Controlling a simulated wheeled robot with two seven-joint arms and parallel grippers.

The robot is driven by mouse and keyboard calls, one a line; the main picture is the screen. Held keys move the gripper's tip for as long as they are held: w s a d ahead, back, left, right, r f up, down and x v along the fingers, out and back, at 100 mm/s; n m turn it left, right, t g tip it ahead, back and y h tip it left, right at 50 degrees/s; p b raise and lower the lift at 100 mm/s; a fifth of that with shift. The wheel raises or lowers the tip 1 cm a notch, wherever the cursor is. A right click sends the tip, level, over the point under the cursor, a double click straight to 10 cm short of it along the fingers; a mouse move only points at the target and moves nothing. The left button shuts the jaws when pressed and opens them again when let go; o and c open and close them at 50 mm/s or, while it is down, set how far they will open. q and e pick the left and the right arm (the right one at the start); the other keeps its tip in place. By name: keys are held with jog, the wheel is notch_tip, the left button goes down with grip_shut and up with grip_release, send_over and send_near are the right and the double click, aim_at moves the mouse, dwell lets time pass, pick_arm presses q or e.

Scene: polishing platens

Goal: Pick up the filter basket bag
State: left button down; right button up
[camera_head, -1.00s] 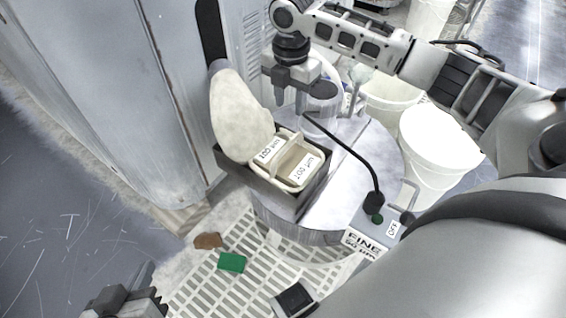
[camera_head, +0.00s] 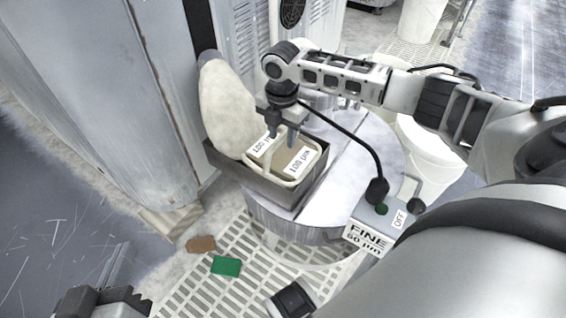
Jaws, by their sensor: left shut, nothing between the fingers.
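A cream basket (camera_head: 319,152) with a handle and white labels sits in a dark open-topped tray (camera_head: 222,160) on the round metal drum. A pale, rounded cloth-like bag (camera_head: 226,108) stands against the tray's left end. I cannot tell whether it is joined to the basket. My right gripper (camera_head: 282,136) points down over the basket with its fingers apart, close to the handle, and hides part of it. I cannot tell whether they touch it. My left gripper (camera_head: 126,301) is shut and empty at the lower left edge, far from the basket.
A grey control box (camera_head: 374,222) marked FINE, with a black cable, stands at the drum's front right. A green block (camera_head: 226,265) and a brown piece (camera_head: 201,244) lie near the floor grating. A tall metal cabinet (camera_head: 110,90) stands left; a white bucket (camera_head: 432,160) stands right.

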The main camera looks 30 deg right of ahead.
jog(key=shift+f, duration=0.9)
jog(key=shift+r, duration=0.1)
jog(key=shift+c, duration=0.4)
grip_shut()
